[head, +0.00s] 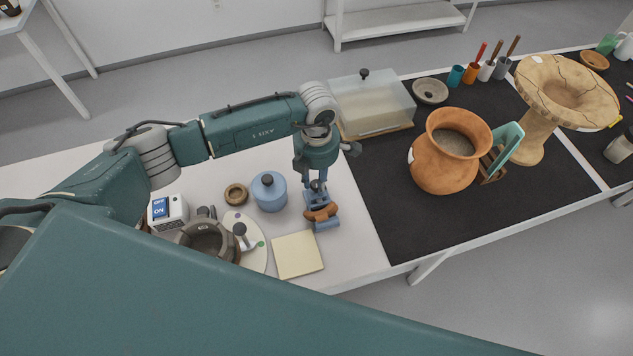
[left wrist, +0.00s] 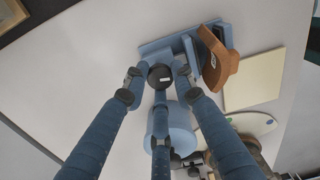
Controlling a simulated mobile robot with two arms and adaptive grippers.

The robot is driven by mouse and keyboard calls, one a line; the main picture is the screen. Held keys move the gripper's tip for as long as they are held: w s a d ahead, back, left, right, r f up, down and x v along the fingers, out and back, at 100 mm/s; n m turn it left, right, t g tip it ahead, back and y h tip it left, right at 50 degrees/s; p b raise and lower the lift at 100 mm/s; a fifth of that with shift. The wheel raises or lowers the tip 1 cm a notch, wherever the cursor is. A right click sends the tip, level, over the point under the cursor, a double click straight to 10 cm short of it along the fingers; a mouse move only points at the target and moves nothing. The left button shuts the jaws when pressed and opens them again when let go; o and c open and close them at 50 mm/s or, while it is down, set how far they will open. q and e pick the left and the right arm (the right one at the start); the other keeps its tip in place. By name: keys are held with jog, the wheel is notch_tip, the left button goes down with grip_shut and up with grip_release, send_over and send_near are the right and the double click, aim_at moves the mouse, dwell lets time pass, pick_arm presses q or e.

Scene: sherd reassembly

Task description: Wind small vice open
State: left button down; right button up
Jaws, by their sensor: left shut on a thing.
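The small vice (head: 327,224) is blue and stands on the white table. In the left wrist view its blue body (left wrist: 152,47) is at the top. An orange-brown sherd (head: 321,213) with a small pale label sits between its jaws; it also shows in the left wrist view (left wrist: 217,62). I cannot tell how tightly it is held. My left gripper (head: 318,186) points down over the vice. In the left wrist view its fingers (left wrist: 158,80) are closed around the vice's black knob (left wrist: 160,76). My right gripper is not in view.
A blue lidded pot (head: 268,193) stands close left of the vice. A cream pad (head: 297,255), a white disc (head: 258,259) and a brown ring (head: 236,194) lie nearby. A clear box (head: 373,103) is behind. A terracotta jar (head: 440,170) stands on the black mat at right.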

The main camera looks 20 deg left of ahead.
aim_at(316, 184)
pick_arm(q)
jog(key=shift+w+n+b, duration=0.1)
jog(key=shift+n+b, duration=0.2)
jog(key=shift+n, duration=0.8)
jog(key=shift+r, duration=0.1)
jog(key=c, duration=1.4)
grip_release()
notch_tip(316, 184, up, 12)
